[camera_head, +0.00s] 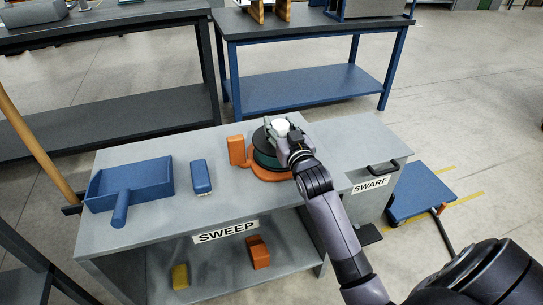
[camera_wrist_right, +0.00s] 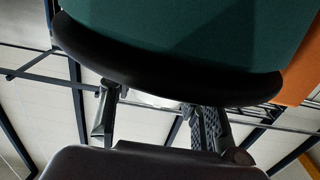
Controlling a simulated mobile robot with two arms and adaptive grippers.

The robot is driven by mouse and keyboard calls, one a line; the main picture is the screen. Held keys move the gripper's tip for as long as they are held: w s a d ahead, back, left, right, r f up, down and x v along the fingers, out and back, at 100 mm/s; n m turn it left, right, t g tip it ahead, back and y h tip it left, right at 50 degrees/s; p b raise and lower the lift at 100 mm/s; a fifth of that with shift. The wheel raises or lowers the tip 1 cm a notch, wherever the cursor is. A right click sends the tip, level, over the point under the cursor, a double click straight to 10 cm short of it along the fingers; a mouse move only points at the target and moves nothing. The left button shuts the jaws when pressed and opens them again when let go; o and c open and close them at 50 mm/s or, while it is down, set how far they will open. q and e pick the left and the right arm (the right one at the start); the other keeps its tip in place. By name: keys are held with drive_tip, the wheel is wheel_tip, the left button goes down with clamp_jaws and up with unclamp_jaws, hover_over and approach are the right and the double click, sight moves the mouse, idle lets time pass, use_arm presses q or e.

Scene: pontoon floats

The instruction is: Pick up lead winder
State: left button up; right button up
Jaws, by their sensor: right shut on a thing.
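The lead winder (camera_head: 265,161) has a green drum between black rims and an orange base with an upright orange part at its left. It is on the grey bench top in the head view. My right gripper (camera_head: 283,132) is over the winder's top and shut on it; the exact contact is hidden. In the right wrist view the winder's green drum and black rim (camera_wrist_right: 170,72) fill the upper part, close in front of my right gripper (camera_wrist_right: 155,115). I cannot tell whether the base touches the bench. My left gripper is not in view.
On the grey bench (camera_head: 225,205) lie a blue dustpan (camera_head: 135,184) and a blue brush (camera_head: 201,178), left of the winder. The lower shelf holds a yellow block (camera_head: 180,277) and an orange item (camera_head: 258,252). A SWARF bin (camera_head: 370,160) stands right; a blue platform cart (camera_head: 419,190) is beyond.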

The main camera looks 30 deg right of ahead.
clamp_jaws()
drive_tip(key=shift+r, duration=0.15)
idle(0.4)
drive_tip(key=shift+r, duration=0.1)
